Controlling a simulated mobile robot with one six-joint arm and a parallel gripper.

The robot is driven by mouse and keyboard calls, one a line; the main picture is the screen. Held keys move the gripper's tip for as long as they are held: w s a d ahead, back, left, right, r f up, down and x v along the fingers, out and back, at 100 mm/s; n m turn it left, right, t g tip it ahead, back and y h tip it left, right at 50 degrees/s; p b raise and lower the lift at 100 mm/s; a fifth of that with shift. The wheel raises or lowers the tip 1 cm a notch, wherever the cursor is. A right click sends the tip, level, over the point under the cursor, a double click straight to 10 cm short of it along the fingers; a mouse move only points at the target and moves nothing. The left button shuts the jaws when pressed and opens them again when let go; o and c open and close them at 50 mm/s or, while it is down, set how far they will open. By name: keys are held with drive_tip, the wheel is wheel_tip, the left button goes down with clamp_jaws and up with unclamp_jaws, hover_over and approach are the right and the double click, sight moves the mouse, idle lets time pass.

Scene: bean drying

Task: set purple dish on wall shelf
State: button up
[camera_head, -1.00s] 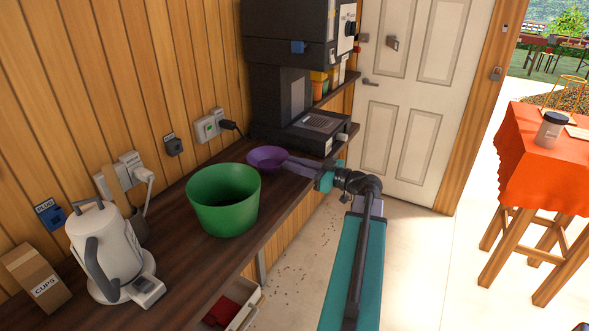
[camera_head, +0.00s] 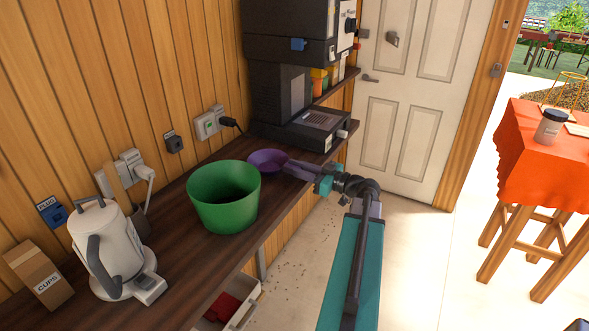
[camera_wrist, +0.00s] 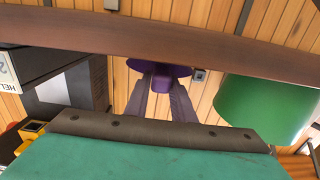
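The purple dish (camera_head: 268,158) is on or just above the dark counter, right of the green bowl and in front of the black machine. My gripper (camera_head: 291,167) reaches in from the right, with its fingers at the dish's near right side. In the wrist view, which looks upside down, the purple dish (camera_wrist: 160,68) lies at the fingertips of my gripper (camera_wrist: 160,88). Purple shows between the two fingers. I cannot tell whether they pinch it or only straddle it. The wall shelf (camera_head: 337,84) shows beside the machine.
The green bowl (camera_head: 223,200) stands close left of the dish. A white kettle (camera_head: 107,250) and a CUPS box (camera_head: 38,275) are on the near counter. The black machine (camera_head: 300,120) stands at the far end. Jars (camera_head: 319,82) occupy the shelf. An open drawer (camera_head: 238,307) juts out below.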

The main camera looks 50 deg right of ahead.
drive_tip(key=o, duration=0.3)
drive_tip(key=shift+r+p, duration=0.25)
drive_tip(key=shift+p, duration=0.1)
drive_tip(key=b+v, duration=0.4)
drive_tip(key=v, duration=0.8)
drive_tip(key=shift+b, duration=0.4)
drive_tip(key=shift+f, duration=0.2)
